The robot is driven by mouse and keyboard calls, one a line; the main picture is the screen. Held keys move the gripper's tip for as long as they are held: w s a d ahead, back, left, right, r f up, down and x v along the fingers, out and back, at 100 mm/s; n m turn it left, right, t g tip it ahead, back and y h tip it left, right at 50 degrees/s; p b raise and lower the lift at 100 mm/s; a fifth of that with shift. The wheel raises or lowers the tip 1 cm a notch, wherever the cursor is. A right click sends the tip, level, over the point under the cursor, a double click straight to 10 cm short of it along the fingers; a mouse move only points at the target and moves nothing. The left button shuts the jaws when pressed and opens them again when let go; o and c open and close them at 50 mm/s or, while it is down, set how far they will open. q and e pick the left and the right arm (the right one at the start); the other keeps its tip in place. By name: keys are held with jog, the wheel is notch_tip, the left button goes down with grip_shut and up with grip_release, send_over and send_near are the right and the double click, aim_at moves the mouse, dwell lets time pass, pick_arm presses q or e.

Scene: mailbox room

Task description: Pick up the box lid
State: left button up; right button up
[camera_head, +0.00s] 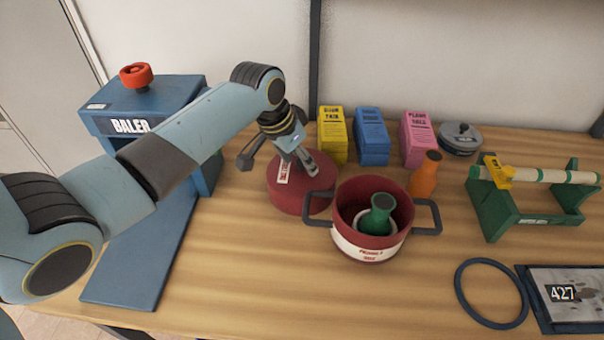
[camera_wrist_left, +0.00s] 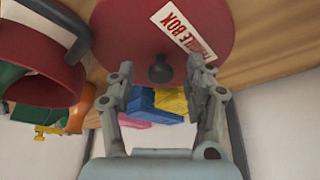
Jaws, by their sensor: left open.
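The box lid (camera_head: 285,198) is a dark red disc lying on the table, left of and behind the red box, partly hidden by my left gripper. In the left wrist view the lid (camera_wrist_left: 135,35) shows a dark knob (camera_wrist_left: 160,70) and a white "FRAGILE BOX" label. My left gripper (camera_head: 279,163) is open above the lid. In the wrist view its fingers (camera_wrist_left: 160,74) stand on either side of the knob, and I cannot tell whether they touch it. The red box (camera_head: 347,212) has two dark handles and holds a green bottle. My right gripper is not in view.
Yellow (camera_head: 332,137), blue (camera_head: 372,137) and pink (camera_head: 416,140) cartons stand behind. An orange bottle (camera_head: 424,177) is right of the red box. A blue baler (camera_head: 150,95) stands left, a green roller stand (camera_head: 490,205) right.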

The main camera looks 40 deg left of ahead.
pick_arm(q)
jog(key=shift+w+f, duration=0.1)
jog(key=shift+f, duration=0.1)
grip_shut()
jog(key=shift+r+p, duration=0.15)
jog(key=shift+p, duration=0.15)
dwell(0.5)
